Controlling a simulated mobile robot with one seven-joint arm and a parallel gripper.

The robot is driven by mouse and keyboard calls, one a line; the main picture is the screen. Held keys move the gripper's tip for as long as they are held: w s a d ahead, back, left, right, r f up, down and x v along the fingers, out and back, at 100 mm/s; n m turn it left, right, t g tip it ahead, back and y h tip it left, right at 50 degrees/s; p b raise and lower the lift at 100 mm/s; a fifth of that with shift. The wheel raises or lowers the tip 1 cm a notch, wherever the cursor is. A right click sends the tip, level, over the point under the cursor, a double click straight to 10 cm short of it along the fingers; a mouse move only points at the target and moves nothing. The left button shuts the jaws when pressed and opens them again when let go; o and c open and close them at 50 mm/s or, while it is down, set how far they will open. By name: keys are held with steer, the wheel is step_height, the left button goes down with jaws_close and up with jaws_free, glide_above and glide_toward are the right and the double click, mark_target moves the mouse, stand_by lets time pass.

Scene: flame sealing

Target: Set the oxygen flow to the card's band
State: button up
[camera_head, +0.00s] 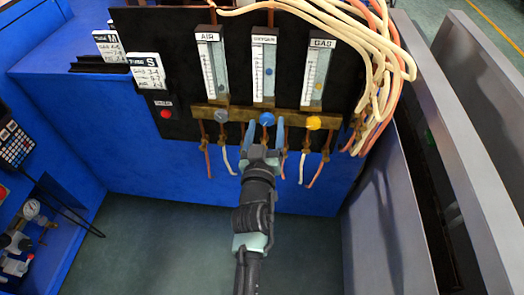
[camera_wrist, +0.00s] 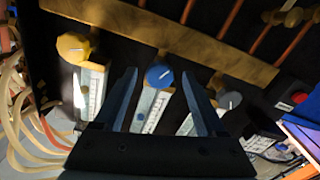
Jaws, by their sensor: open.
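The blue oxygen knob (camera_head: 267,118) sits on a brass bar below the tube labelled OXYGEN (camera_head: 264,66). A blue float (camera_head: 269,72) shows about midway up that tube; the scale is too small to read. My gripper (camera_head: 265,132) is open, one finger on each side of the blue knob. In the wrist view the blue knob (camera_wrist: 159,77) lies between the fingertips, with a visible gap on both sides; it bears a white line. A white card marked S (camera_head: 147,71) stands left of the panel, its small figures hard to read. Another card (camera_head: 108,46) stands behind it.
The grey air knob (camera_head: 221,116) and yellow gas knob (camera_head: 314,123) flank the blue one closely. A red button (camera_head: 165,114) is at the panel's lower left. Pale hoses (camera_head: 385,65) hang at the right. Grey barriers (camera_head: 440,150) stand further right. Floor in front is clear.

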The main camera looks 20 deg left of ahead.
steer(key=v, duration=1)
steer(key=shift+s, duration=0.2)
steer(key=w+d+r+m+t+h, duration=0.1)
steer(key=d+r+m+t, duration=0.15)
steer(key=r, duration=0.75)
steer(key=w+d+r+m+t+h, duration=0.15)
steer(key=d+r, duration=0.25)
steer(key=r, duration=0.7)
steer(key=w+d+r+m+t+h, duration=0.1)
steer(key=d+r+t, duration=0.15)
steer(key=r, duration=0.75)
steer(key=s+d+r+t+h, duration=0.1)
steer(key=s+d+r, duration=0.1)
steer(key=s+r, duration=0.35)
steer(key=s+d+r+m+t+p, duration=0.1)
steer(key=s+d+r, duration=0.15)
steer(key=r, duration=0.65)
steer(key=s+d+r+t+h, duration=0.1)
steer(key=s+d+r+t, duration=0.1)
steer(key=s+r, duration=0.45)
step_height(320, 180, up, 26)
steer(key=w+p, duration=0.2)
steer(key=p, duration=2.3)
steer(key=shift+w+a, duration=0.25)
steer(key=shift+w, duration=0.05)
steer(key=shift+f+g+y, duration=0.15)
steer(key=shift+g+y, duration=0.1)
